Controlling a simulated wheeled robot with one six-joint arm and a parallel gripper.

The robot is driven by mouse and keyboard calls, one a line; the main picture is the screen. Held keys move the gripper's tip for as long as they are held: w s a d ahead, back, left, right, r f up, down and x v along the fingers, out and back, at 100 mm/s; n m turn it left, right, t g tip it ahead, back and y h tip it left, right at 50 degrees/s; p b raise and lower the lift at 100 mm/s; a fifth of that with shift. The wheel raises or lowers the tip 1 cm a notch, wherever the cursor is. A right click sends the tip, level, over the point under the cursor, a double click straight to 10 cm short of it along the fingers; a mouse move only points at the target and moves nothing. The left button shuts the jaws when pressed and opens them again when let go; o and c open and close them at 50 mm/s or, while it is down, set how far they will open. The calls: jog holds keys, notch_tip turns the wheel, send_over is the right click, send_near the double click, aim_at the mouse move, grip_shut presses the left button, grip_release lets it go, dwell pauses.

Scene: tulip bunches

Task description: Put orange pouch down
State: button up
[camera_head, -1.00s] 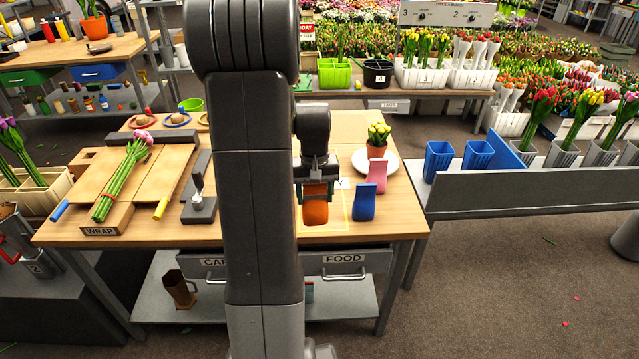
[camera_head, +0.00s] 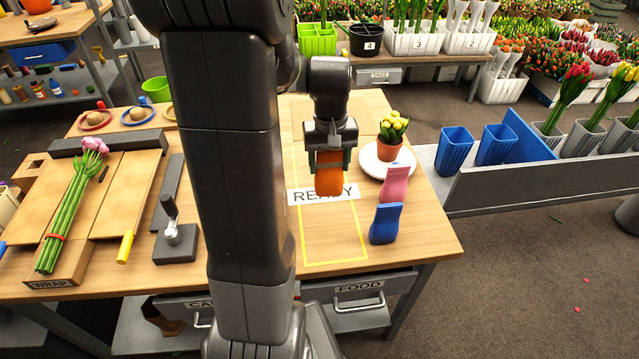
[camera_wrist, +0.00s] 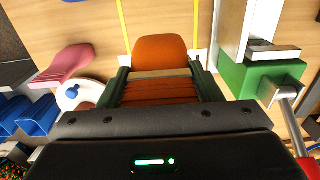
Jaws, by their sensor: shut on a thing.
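The orange pouch (camera_head: 330,180) is held between the fingers of my gripper (camera_head: 330,160), over the wooden table by the READY label (camera_head: 345,194). The pouch also shows in the wrist view (camera_wrist: 160,52), with a dark green finger on each side of it. I cannot tell whether its bottom touches the table. A yellow outlined rectangle (camera_head: 335,262) on the table extends towards the front from the label. A pink pouch (camera_head: 394,184) and a blue pouch (camera_head: 385,223) stand just to the right of the outline.
A potted yellow plant (camera_head: 390,140) stands on a white plate (camera_head: 372,164) right of my gripper. A wrapping board with pink tulips (camera_head: 68,205) and a lever device (camera_head: 175,232) are at left. The front part of the yellow outline is clear.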

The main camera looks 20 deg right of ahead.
aim_at(329, 191)
notch_tip(329, 191, down, 9)
jog(key=shift+f, duration=0.2)
jog(key=shift+f, duration=0.1)
jog(key=shift+f, duration=0.15)
jog(key=o, duration=1.1)
notch_tip(329, 191, up, 12)
jog(key=shift+r, duration=0.25)
jog(key=shift+f, duration=0.1)
